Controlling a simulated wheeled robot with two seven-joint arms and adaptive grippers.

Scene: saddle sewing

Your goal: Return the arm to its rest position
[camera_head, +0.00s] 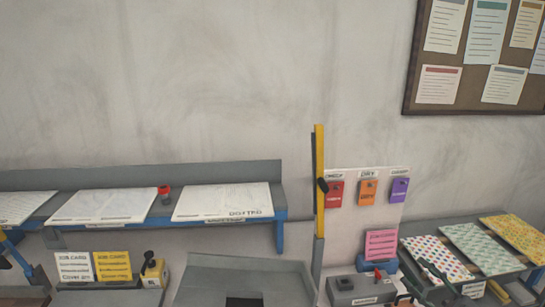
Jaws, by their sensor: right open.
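My right gripper (432,280) is at the lower right of the head view. Its dark fingers are apart and nothing shows between them. It appears in front of the grey box with a red knob (352,288) and the rack of patterned sheets (437,257); whether it touches either cannot be told. The rest of that arm is mostly cut off by the bottom edge. My left gripper does not show.
A shelf (150,174) with pale sheets runs along the wall at left. Below it are job cards (92,268) and a yellow device (154,270). A grey tray (245,265) stands at bottom centre.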

